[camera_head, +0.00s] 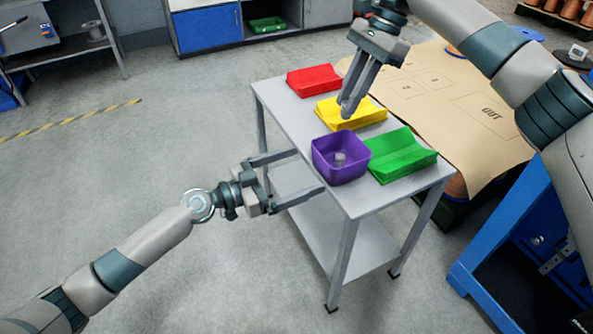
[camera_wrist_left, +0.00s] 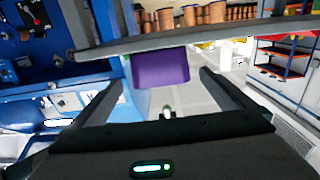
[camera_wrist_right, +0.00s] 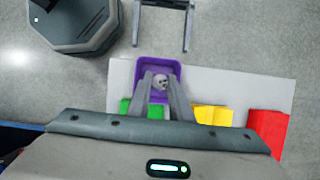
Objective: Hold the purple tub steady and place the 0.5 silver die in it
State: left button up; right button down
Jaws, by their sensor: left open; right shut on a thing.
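The purple tub (camera_head: 326,172) stands on the grey table near its front edge, with a small silver piece (camera_head: 340,158) inside it. My left gripper (camera_head: 308,171) is open at the table's left edge, its fingers pointing at the tub without closing on it. In the left wrist view the tub (camera_wrist_left: 160,70) lies ahead between the fingers. My right gripper (camera_head: 346,112) hangs above the table, fingers pointing down. In the right wrist view a round silver die (camera_wrist_right: 160,82) shows between its fingertips, over the tub (camera_wrist_right: 173,68). Its number cannot be read.
A green tray (camera_head: 402,156) stands close beside the tub on the right. A yellow tray (camera_head: 352,112) and a red tray (camera_head: 314,79) lie farther back. A cardboard sheet (camera_head: 450,95) covers a surface behind the table. The floor at left is clear.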

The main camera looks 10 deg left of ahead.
aim_at(340, 155)
pick_arm(q)
jog(key=x, duration=1.2)
jog(key=c, duration=0.8)
jog(key=shift+c, duration=0.2)
pick_arm(e)
jog(key=shift+f, duration=0.1)
jog(key=shift+f, duration=5.6)
jog(key=c, duration=1.5)
grip_release()
